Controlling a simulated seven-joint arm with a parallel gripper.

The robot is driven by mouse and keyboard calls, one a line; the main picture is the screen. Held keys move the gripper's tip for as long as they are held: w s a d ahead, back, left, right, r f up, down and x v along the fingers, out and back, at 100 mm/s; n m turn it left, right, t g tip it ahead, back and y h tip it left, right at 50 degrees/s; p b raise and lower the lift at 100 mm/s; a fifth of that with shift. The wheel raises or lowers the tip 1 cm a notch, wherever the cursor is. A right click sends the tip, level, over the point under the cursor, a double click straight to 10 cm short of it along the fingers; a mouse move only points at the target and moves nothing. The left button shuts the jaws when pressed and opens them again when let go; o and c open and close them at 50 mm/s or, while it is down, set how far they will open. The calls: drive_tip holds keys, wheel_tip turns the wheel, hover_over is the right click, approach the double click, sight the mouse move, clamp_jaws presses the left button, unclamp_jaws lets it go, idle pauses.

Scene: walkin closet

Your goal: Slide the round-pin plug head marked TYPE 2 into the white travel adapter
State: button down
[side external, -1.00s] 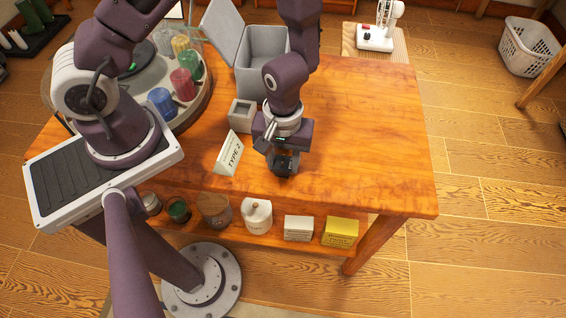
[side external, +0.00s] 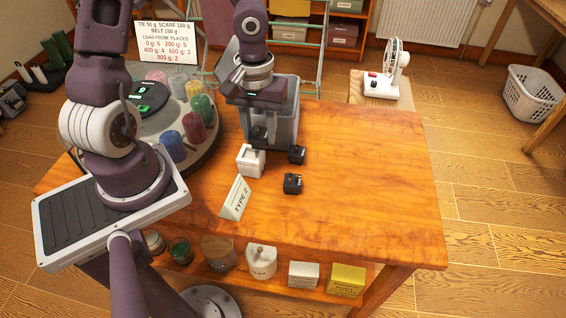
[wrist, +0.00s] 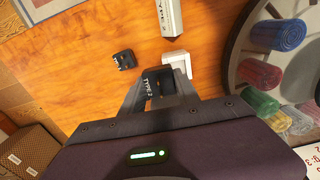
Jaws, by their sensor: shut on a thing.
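The black plug head marked TYPE 2 (wrist: 158,84) is between my gripper's fingers in the wrist view, its lettering facing the camera. My gripper (side external: 259,136) is shut on it; in the side view the dark head shows small between the fingertips. The white travel adapter (side external: 250,161) sits on the table just in front of and below the gripper. In the wrist view the adapter (wrist: 178,64) lies just beyond the held head, partly overlapped by it. I cannot tell whether they touch. The head does not look seated in it.
Two other black plug heads (side external: 297,154) (side external: 292,184) lie to the right of the adapter. A TYPE 2 card (side external: 236,198) stands in front. A grey box (side external: 285,125) is close behind the gripper. A round tray (side external: 205,150) with coloured rolls is left. The table's right side is clear.

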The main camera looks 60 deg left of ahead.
drive_tip(key=shift+s+a+f, duration=0.25)
drive_tip(key=shift+a+f, duration=0.7)
drive_tip(key=shift+f, duration=0.1)
drive_tip(key=shift+s+a+f, duration=0.2)
drive_tip(key=shift+a+f, duration=0.75)
drive_tip(key=shift+f, duration=0.1)
drive_tip(key=shift+f, duration=1.3)
idle(1.3)
drive_tip(key=shift+c, duration=2.1)
unclamp_jaws()
